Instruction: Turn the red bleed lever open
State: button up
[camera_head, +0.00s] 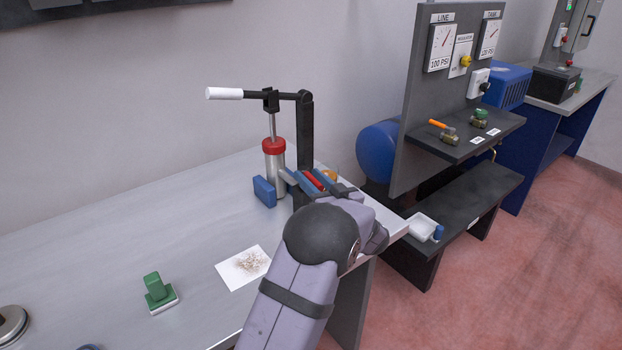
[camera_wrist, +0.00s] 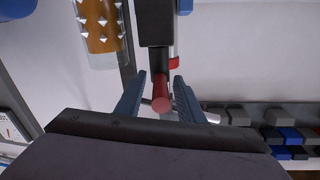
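The bleed lever shows in the wrist view as a red round-ended rod (camera_wrist: 161,92) under a dark block. In the head view a red piece (camera_head: 314,180) shows between my blue fingers, beside the base of the hand pump. My gripper (camera_head: 302,183) is at the pump's base. In the wrist view its fingers (camera_wrist: 160,85) stand apart on either side of the red lever, with a gap visible at least on the left. My wrist hides part of the pump base.
A blue block (camera_head: 264,191) sits left of the pump on the grey bench (camera_head: 180,215). A stained white sheet (camera_head: 243,267) and a green-handled block (camera_head: 158,292) lie nearer. A gauge panel (camera_head: 425,95) stands right. The bench's left side is mostly clear.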

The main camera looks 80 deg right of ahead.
aim_at(311, 176)
notch_tip(311, 176, up, 10)
jog(key=shift+r+b, duration=0.1)
jog(key=shift+b, duration=0.3)
dwell(0.3)
